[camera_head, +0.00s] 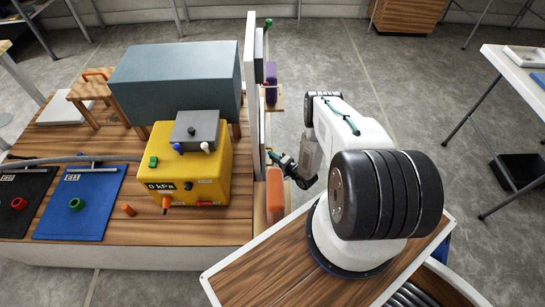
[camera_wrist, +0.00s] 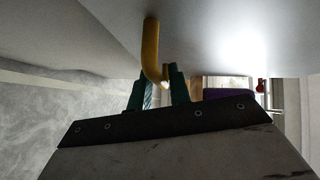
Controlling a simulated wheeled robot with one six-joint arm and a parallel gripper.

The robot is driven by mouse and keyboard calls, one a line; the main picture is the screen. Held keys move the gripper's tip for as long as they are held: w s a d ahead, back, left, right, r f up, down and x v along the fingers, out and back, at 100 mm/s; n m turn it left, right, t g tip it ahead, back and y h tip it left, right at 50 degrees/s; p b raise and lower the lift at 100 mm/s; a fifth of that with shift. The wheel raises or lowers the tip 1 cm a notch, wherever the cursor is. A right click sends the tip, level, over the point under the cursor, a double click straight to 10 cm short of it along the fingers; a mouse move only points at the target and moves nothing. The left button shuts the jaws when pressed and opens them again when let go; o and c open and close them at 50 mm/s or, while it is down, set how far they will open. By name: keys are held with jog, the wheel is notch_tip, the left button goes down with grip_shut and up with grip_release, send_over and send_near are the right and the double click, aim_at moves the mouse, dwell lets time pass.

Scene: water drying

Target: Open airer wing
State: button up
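A tall white upright panel (camera_head: 250,95) stands at the right edge of the wooden bench; I cannot tell for sure that it is the airer wing. In the wrist view a large pale surface (camera_wrist: 220,40) fills the top, with a bent yellow rod (camera_wrist: 151,50) across it. My gripper (camera_head: 275,158) is beside the panel's right side. In the wrist view its green fingertips (camera_wrist: 157,90) stand apart, with the rod's lower end near the gap. I cannot tell whether they touch it.
A yellow pressure box (camera_head: 190,165) and a grey block (camera_head: 175,80) stand on the bench (camera_head: 130,232) left of the panel. An orange block (camera_head: 275,195) and a purple item (camera_head: 271,82) are right of the panel. The floor (camera_head: 385,80) behind my arm is clear.

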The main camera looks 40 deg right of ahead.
jog(key=shift+w, duration=0.3)
grip_shut()
